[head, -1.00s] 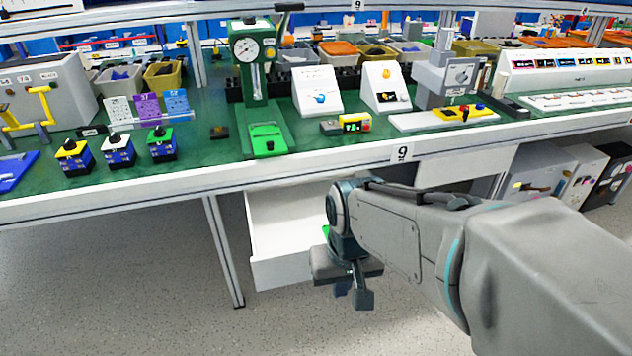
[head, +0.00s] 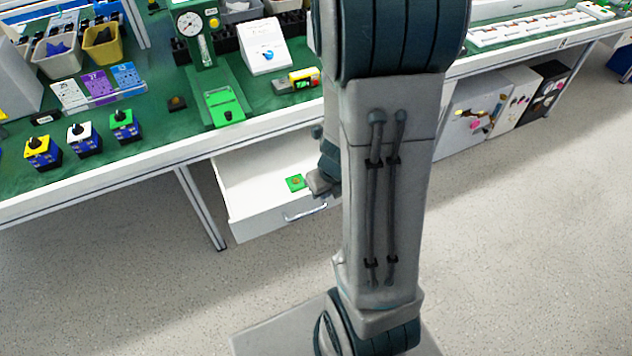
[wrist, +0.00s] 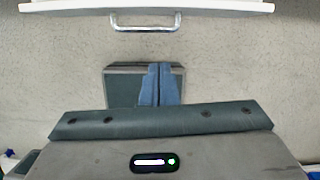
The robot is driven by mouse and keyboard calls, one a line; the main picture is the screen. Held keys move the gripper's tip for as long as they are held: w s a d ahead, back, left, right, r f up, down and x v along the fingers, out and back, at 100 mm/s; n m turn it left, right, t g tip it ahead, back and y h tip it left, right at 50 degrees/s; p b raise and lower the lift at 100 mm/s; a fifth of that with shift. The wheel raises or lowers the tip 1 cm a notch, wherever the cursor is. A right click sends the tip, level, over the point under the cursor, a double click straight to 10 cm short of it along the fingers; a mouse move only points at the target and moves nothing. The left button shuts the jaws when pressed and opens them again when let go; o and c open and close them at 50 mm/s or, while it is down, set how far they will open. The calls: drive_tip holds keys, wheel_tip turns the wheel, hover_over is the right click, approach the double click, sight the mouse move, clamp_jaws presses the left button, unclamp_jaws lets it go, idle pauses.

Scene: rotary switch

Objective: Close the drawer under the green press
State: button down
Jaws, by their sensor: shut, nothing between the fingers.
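The green press (head: 205,60) stands on the green-topped bench. Below it, a white drawer (head: 262,215) is pulled out, with a metal handle (head: 305,211) on its front. A small green piece (head: 295,183) lies inside the drawer. In the wrist view the drawer front (wrist: 60,8) and its handle (wrist: 145,22) cross the top edge. My gripper (wrist: 159,82) is shut and empty, apart from the handle, with floor showing between them. In the head view my arm hides the fingertips and the drawer's right end.
Yellow, white and blue-green switch boxes (head: 82,138) stand along the bench's front left. A bench leg (head: 200,205) is left of the drawer. White and black cabinets (head: 478,115) stand under the bench at right. The floor (head: 120,290) in front is clear.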

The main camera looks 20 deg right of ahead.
drive_tip(key=m, duration=0.1)
drive_tip(key=b, duration=0.6)
hover_over(318, 208)
wheel_tip(318, 208, down, 10)
drive_tip(key=shift+d+r, duration=0.1)
drive_tip(key=shift+r, duration=0.1)
drive_tip(key=shift+w+f, duration=0.1)
drive_tip(key=shift+w, duration=0.45)
